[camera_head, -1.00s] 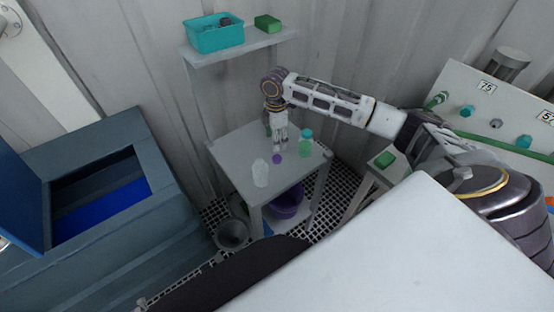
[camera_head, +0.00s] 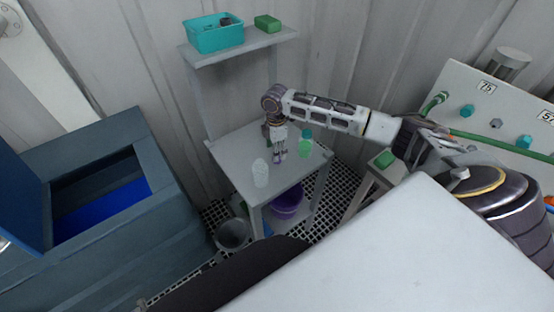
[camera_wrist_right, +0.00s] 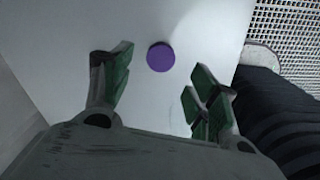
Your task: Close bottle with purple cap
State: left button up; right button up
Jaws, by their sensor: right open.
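The purple cap (camera_wrist_right: 160,57) lies on the grey table (camera_head: 232,150). In the right wrist view it is just ahead of and between the spread fingers of my right gripper (camera_wrist_right: 155,85), apart from both. In the head view my right gripper (camera_head: 279,158) points down over the table and mostly hides the cap. A clear, uncapped-looking bottle (camera_head: 261,174) stands on the table to the left of the gripper. A green bottle with a teal cap (camera_head: 305,146) stands to the right of it. My left gripper is not in view.
A shelf above the table (camera_head: 240,47) holds a teal basket (camera_head: 215,36) and a green block (camera_head: 267,23). A purple bowl (camera_head: 287,203) sits on the lower shelf. A blue-lined open bin (camera_head: 103,206) stands at left. A valve panel (camera_head: 500,110) is at right.

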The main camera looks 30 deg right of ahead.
jog(key=shift+f, duration=2.3)
jog(key=c, duration=0.8)
